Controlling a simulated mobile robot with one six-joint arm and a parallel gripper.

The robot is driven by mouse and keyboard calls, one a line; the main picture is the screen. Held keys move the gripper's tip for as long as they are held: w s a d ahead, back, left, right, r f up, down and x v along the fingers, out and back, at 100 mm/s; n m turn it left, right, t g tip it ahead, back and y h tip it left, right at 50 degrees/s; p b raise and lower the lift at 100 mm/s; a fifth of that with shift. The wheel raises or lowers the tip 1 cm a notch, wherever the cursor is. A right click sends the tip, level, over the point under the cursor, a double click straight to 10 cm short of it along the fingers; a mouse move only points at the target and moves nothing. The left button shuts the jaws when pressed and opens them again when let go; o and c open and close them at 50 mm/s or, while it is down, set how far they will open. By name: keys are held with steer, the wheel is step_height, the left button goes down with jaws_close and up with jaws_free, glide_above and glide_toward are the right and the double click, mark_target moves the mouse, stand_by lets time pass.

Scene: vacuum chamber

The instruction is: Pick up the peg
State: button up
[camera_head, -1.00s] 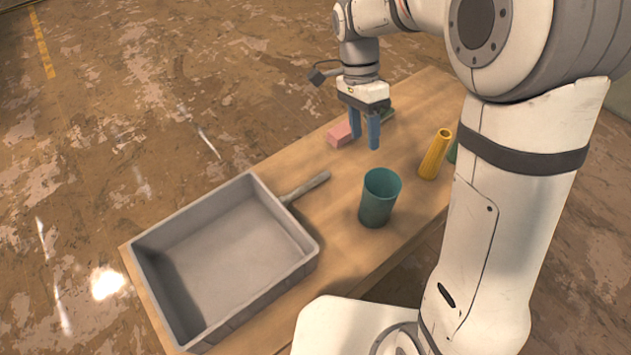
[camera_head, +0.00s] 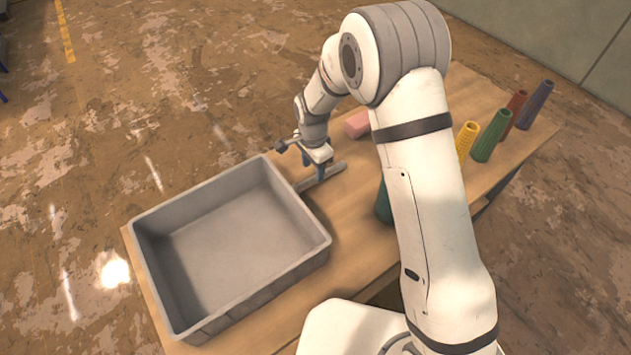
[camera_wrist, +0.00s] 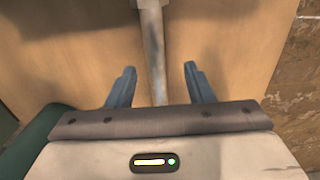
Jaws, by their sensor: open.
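The peg (camera_head: 335,170) is a thin grey rod lying on the wooden table, just right of the grey bin. It is partly hidden behind my gripper (camera_head: 316,172) in the head view. In the wrist view, the peg (camera_wrist: 153,50) runs lengthwise between the two blue fingers, with a wider part at the top edge. My gripper (camera_wrist: 160,68) is open, with one finger on each side of the peg and gaps on both sides. How high the fingertips are above the table is hard to tell.
The grey bin (camera_head: 160,285) fills the table's left end. A pink block (camera_head: 357,124) lies behind my arm. A teal cup (camera_head: 383,204) is partly hidden by my arm. Yellow (camera_head: 467,139), green (camera_head: 489,136), red (camera_head: 514,113) and purple (camera_head: 536,105) ribbed cylinders stand at right.

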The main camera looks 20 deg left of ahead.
mark_target(314, 177)
steer(key=f, duration=0.2)
steer(key=f+b, duration=0.1)
steer(key=f, duration=0.1)
steer(key=shift+s+d+f, duration=0.1)
steer(key=shift+d+f, duration=0.1)
steer(key=shift+r, duration=0.1)
jaws_close()
